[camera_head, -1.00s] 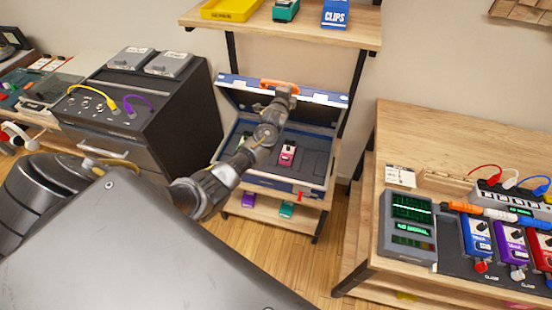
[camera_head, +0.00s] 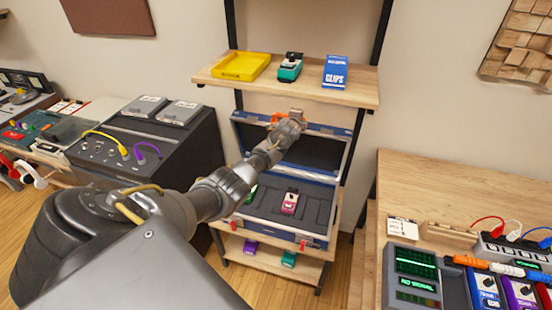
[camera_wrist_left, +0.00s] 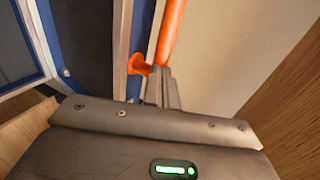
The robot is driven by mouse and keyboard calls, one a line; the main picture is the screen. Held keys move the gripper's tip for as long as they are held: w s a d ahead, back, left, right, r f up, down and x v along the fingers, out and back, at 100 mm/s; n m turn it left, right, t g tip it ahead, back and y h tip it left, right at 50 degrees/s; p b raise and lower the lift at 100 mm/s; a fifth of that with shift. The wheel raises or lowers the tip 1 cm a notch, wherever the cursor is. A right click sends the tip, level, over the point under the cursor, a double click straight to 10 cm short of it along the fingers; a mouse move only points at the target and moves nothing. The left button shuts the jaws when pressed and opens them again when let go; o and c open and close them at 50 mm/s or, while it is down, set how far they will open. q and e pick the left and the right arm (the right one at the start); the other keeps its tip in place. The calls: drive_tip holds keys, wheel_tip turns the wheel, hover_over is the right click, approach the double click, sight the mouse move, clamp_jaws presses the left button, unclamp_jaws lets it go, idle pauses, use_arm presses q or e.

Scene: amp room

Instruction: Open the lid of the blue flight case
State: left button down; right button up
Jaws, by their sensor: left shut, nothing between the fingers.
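The blue flight case (camera_head: 272,229) stands on a wooden shelf unit, with its dark inside and a pink pedal (camera_head: 290,202) showing. Its lid (camera_head: 318,155) is raised at the back, roughly upright. My left gripper (camera_head: 296,116) is at the lid's top edge by the orange handle (camera_head: 277,117). In the left wrist view the fingers (camera_wrist_left: 160,85) are shut and empty, close beside the orange handle (camera_wrist_left: 171,30); I cannot tell if they touch it. My left forearm covers part of the case's left side. My right gripper is out of view.
A shelf (camera_head: 300,91) above the lid holds a yellow tray (camera_head: 240,66), a green pedal (camera_head: 290,67) and a blue box (camera_head: 335,71). A black amp (camera_head: 165,135) stands left. A wooden table (camera_head: 450,185) with pedals and cables stands right.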

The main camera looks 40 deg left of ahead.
use_arm(q)
drive_tip(key=p+v, duration=0.2)
drive_tip(key=v, duration=1.2)
drive_tip(key=shift+p, duration=0.4)
